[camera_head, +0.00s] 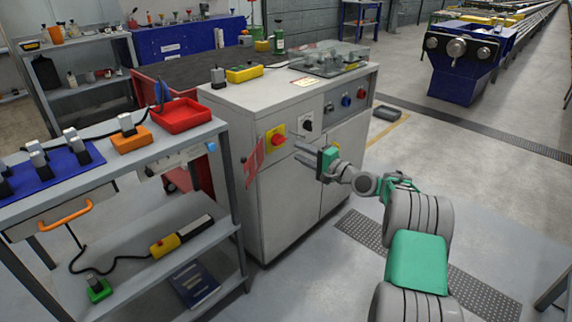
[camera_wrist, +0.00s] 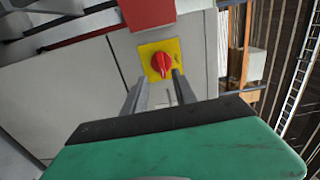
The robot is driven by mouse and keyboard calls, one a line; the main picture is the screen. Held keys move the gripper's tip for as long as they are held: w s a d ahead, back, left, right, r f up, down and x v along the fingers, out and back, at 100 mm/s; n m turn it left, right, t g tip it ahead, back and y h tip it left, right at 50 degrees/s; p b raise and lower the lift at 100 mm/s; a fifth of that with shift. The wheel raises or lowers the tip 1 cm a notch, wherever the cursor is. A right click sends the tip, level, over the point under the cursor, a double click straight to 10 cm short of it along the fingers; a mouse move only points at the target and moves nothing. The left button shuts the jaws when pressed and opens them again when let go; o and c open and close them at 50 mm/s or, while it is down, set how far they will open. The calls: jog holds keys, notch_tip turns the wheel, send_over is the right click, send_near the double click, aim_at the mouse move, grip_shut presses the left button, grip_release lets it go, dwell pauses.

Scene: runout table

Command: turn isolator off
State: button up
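The isolator is a red rotary knob (camera_wrist: 161,64) on a yellow square plate (camera_wrist: 153,54), set in the front face of the pale grey cabinet. In the head view the knob (camera_head: 277,139) is near the cabinet's left front, beside a red tag. My gripper (camera_head: 301,150) reaches toward it from the right. In the wrist view its two fingers (camera_wrist: 160,85) are apart, with the knob beyond and between their tips. I see nothing held between them. Whether a fingertip touches the knob cannot be told.
A red-and-white tag (camera_head: 254,156) hangs left of the knob. A black switch (camera_head: 307,122) and more knobs sit to its right on the cabinet (camera_head: 290,212). A grey shelf cart (camera_head: 190,240) with a red tray (camera_head: 181,115) stands close at left.

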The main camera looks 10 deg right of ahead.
aim_at(282, 142)
jog(key=b+x, duration=0.1)
jog(key=x, duration=0.6)
jog(key=shift+w+a+r, duration=0.1)
jog(key=shift+w+a, duration=0.05)
jog(key=shift+w, duration=0.15)
jog(key=shift+c, duration=0.4)
grip_shut()
